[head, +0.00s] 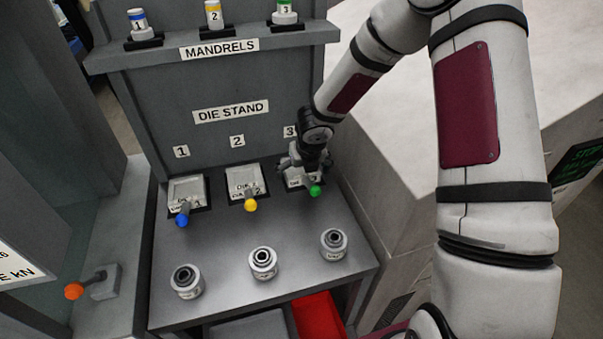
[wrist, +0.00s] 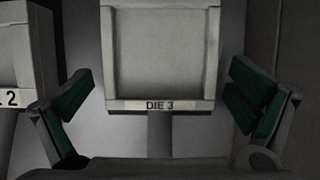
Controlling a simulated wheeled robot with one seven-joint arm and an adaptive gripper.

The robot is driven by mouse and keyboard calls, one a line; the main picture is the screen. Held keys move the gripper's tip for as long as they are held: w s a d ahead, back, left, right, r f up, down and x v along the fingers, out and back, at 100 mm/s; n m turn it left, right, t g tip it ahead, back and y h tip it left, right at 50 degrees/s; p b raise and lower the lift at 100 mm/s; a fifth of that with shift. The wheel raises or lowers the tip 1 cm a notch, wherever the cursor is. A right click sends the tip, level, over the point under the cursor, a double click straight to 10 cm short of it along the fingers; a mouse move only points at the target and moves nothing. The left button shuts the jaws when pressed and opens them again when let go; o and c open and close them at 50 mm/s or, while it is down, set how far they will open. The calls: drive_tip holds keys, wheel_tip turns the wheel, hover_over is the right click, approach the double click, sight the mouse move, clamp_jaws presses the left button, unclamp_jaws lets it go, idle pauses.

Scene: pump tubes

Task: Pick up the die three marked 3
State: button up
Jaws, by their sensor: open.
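The die three (head: 296,183) stands on the die stand under the label 3, at the right end of the row, partly hidden by my gripper in the head view. In the wrist view the die three (wrist: 160,55) is a grey block with a recessed face and a "DIE 3" label, with a grey stem below it. Its green knob (head: 315,190) shows in the head view. My gripper (head: 304,167) is over it. In the wrist view my gripper (wrist: 160,105) is open, one green-padded finger on each side of the stem, with gaps on both sides.
Die 2 (head: 243,182) with a yellow knob and die 1 (head: 187,191) with a blue knob stand to the left. Three round grey fittings (head: 263,262) stand in front on the bench. The upright back panel (head: 225,140) rises behind. A red bin (head: 318,318) lies below.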

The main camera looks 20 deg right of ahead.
drive_tip(key=c, duration=1.9)
drive_tip(key=shift+c, duration=0.2)
drive_tip(key=shift+r, duration=0.15)
